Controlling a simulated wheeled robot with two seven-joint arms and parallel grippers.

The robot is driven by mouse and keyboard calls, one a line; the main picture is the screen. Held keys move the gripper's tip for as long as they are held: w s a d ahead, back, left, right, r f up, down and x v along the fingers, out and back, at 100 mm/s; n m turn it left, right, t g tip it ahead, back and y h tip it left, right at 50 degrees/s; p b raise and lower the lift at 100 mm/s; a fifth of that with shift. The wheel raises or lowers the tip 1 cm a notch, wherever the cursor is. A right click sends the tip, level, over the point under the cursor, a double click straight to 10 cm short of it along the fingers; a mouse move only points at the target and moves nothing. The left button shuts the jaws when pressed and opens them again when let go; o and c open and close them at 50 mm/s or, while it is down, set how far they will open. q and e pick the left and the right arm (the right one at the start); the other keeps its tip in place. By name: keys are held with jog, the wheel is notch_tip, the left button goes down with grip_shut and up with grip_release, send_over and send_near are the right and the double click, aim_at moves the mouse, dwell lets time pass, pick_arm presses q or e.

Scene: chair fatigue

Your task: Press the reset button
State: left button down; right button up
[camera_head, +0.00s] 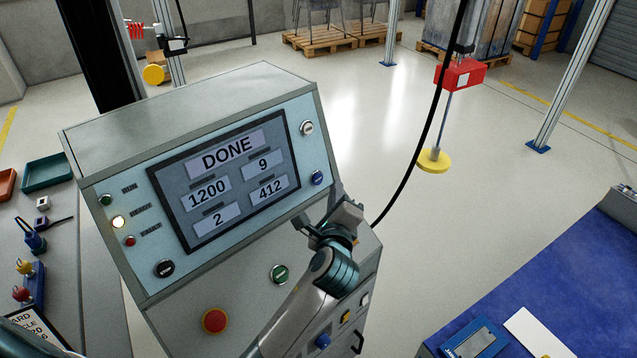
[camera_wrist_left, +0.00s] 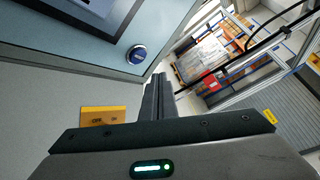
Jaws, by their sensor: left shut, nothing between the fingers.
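The tilted control panel (camera_head: 130,225) carries several buttons. A blue round button (camera_head: 318,178) sits near its right edge, beside the screen (camera_head: 222,180) that reads DONE, 1200, 9, 2 and 412. Its lettering is too small to read, so I cannot confirm that it is the reset button. The blue button also shows in the left wrist view (camera_wrist_left: 137,54), raised on the panel face. My left gripper (camera_head: 335,196) is shut and empty, close to the panel's right edge, just below and right of the blue button. Its fingers (camera_wrist_left: 157,97) appear apart from the button.
Other controls are a silver button (camera_head: 307,128), a black one (camera_head: 164,268), a green one (camera_head: 279,273) and a red mushroom button (camera_head: 215,321). A black cable (camera_head: 416,150) hangs right of the cabinet. A blue-topped table (camera_head: 540,275) stands lower right.

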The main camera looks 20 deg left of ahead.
aim_at(318, 179)
pick_arm(q)
jog(key=shift+w+a+f+p, duration=0.2)
jog(key=shift+w+a, duration=0.15)
jog(key=shift+a, duration=0.35)
jog(key=shift+w+a+f+p, duration=0.2)
jog(key=shift+w+a, duration=0.1)
jog(key=shift+a, duration=0.35)
jog(key=shift+w+a+p, duration=0.1)
jog(key=shift+a+p, duration=0.15)
jog(key=shift+p, duration=0.1)
dwell(1.0)
jog(key=shift+w+a+f+p, duration=0.2)
jog(key=shift+a+p, duration=0.1)
jog(key=shift+a, duration=0.15)
dwell(0.8)
jog(key=shift+d+r, duration=0.1)
dwell(0.4)
jog(key=shift+s+d+r+p, duration=0.1)
jog(key=shift+s+d+p, duration=0.15)
jog(key=shift+d+p, duration=0.15)
jog(key=shift+s+d, duration=0.1)
jog(key=shift+d, duration=0.1)
